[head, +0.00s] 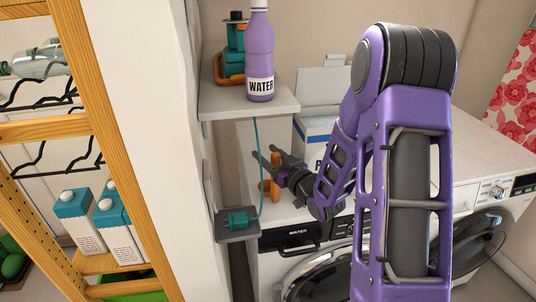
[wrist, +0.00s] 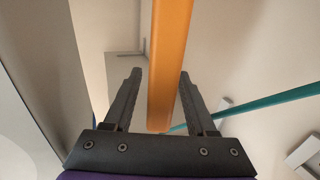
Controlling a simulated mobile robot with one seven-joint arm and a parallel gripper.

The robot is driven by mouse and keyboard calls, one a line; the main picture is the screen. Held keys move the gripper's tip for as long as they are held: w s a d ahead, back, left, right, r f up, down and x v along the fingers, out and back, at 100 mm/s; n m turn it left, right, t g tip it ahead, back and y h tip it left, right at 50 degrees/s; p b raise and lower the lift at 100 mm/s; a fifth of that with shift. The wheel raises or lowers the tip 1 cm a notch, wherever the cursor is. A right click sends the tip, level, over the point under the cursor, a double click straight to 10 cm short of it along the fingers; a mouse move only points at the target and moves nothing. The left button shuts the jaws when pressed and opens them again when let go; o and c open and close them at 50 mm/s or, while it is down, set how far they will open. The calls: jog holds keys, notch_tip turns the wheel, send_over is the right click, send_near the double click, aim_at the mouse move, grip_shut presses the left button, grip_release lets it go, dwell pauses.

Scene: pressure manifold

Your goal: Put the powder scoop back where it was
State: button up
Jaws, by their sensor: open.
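An orange upright piece, apparently the powder scoop (head: 275,188), is on the white washer top, partly hidden by my gripper. In the wrist view a long orange bar (wrist: 168,60), apparently its handle, runs between my fingers, with a gap on each side. My gripper (head: 263,152) is open around or just above the orange piece, its fingers pointing up and left. It also shows in the wrist view (wrist: 160,74). The powder box (head: 314,132), white and blue with its lid up, stands behind my arm. Its inside is hidden.
A wall shelf (head: 225,103) with a purple WATER bottle (head: 260,60) and a teal and orange device (head: 234,55) overhangs the left side. A teal cord (head: 258,165) hangs to a teal plug (head: 238,218) close to my gripper. A wooden rack (head: 100,130) stands far left.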

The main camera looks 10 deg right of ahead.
jog(key=b+v, duration=0.1)
jog(key=v, duration=1.1)
